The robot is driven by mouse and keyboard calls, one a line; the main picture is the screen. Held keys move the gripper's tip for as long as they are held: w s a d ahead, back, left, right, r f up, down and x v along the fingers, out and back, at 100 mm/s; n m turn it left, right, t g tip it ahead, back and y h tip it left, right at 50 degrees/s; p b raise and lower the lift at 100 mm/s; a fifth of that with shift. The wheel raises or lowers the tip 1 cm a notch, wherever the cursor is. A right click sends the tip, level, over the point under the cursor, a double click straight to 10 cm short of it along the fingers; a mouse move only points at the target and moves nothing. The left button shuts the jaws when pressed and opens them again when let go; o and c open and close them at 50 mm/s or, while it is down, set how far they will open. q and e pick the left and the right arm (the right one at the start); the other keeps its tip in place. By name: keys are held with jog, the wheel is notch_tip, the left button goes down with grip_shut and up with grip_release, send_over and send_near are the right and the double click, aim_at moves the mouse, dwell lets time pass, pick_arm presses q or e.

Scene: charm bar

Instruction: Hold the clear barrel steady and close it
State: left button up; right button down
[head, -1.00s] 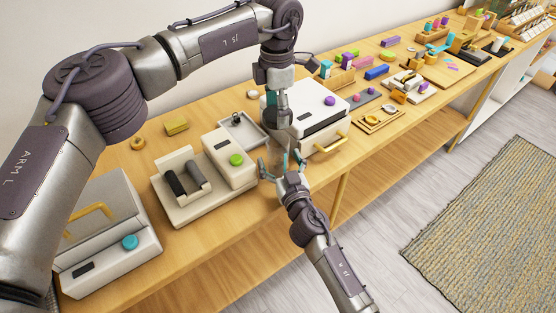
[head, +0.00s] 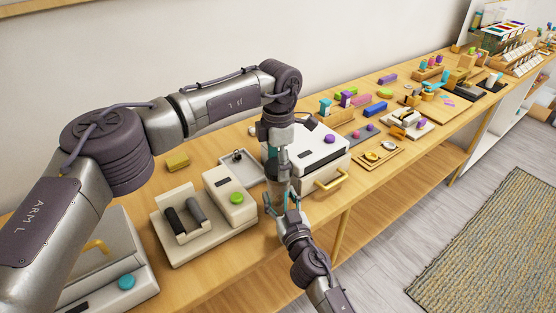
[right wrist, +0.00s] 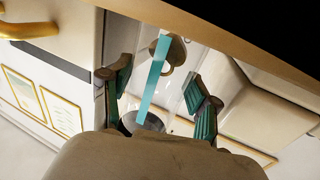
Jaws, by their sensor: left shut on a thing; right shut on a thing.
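The clear barrel is mostly hidden between my two grippers at the table's front edge. Its see-through wall is hard to make out in the right wrist view, where a teal strip (right wrist: 153,80) and a round grey end (right wrist: 150,121) show between the fingers. My left gripper (head: 281,172) points down from above and is shut on a part that its fingers largely hide. My right gripper (head: 288,205) reaches up from the front, just below the left one. In the right wrist view its green-padded fingers (right wrist: 158,98) stand apart on either side of the barrel. Whether the barrel is closed cannot be told.
A white box with a gold handle (head: 330,180) stands close behind and right of the grippers. A cream device with dark rollers (head: 187,218) and a green-knobbed unit (head: 236,198) stand left. A small tray (head: 238,165) lies behind. Open floor lies front right.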

aim_at(279, 194)
pick_arm(q)
jog(key=shift+f, duration=0.35)
jog(key=shift+f, duration=0.9)
jog(key=shift+f, duration=0.6)
dwell(0.3)
